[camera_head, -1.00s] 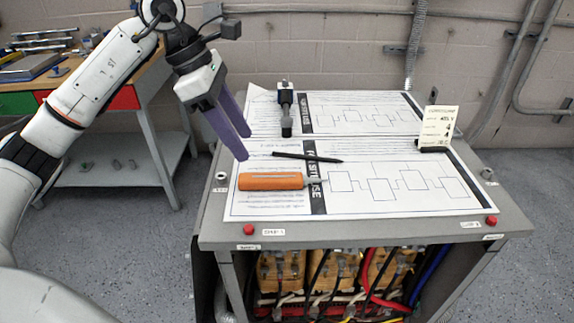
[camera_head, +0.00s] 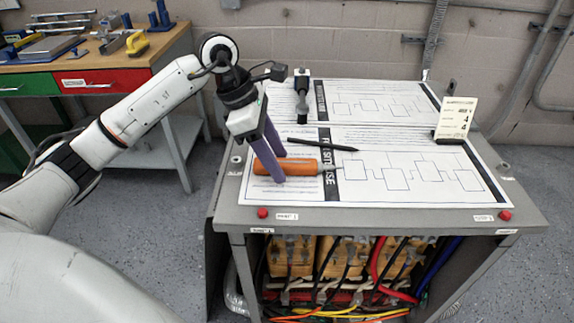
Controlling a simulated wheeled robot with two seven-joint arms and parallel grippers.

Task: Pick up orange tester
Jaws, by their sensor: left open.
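The orange tester (camera_head: 298,168) lies on the paper sheet on top of the grey transformer cabinet, near its front left. Its tip points right. My left gripper (camera_head: 279,168) is open, with its purple fingers pointing down at the tester's left part. One finger is on the near side and overlaps the tester in the picture; the other is on the far side. I cannot tell whether the fingers touch it. My right gripper is not in view.
A black pen (camera_head: 325,144) lies behind the tester. A dark upright tool (camera_head: 302,97) stands farther back, near the gripper. A card in a holder (camera_head: 455,120) stands at the right. A workbench (camera_head: 110,65) with tools is at the back left. Red buttons (camera_head: 263,213) sit on the cabinet's front edge.

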